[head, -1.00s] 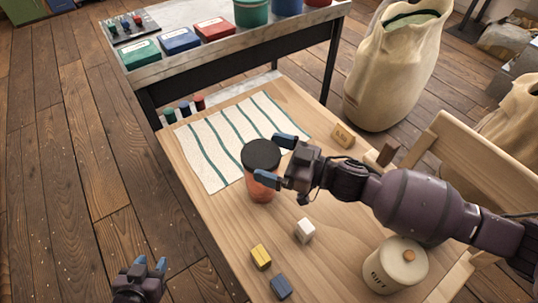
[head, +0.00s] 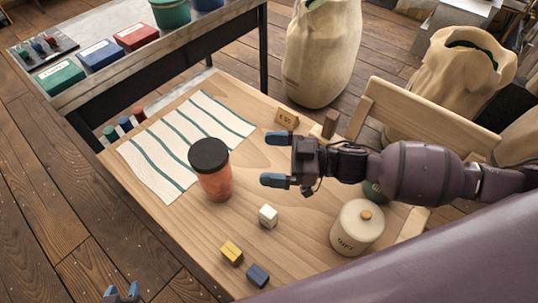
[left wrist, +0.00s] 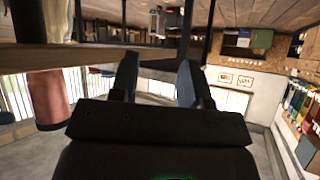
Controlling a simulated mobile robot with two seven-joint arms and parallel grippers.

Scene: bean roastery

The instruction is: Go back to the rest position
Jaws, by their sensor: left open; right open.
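My right gripper (head: 277,160) is open and empty above the wooden table (head: 300,255), its fingers pointing left. An orange tumbler with a black lid (head: 214,178) stands upright to the left of the fingers, apart from them, by the edge of the striped cloth (head: 160,150). My left gripper (head: 122,293) shows only its fingertips at the bottom edge of the head view, away from the table. In the left wrist view the left gripper (left wrist: 158,80) is open, with nothing between its fingers.
A white cube (head: 268,216), a yellow block (head: 231,252), a blue block (head: 258,275) and a lidded cream jar (head: 357,228) stand on the table. A price block (head: 286,117) is at the back. A side bench (head: 160,62) holds boxes. Sacks (head: 322,50) stand behind.

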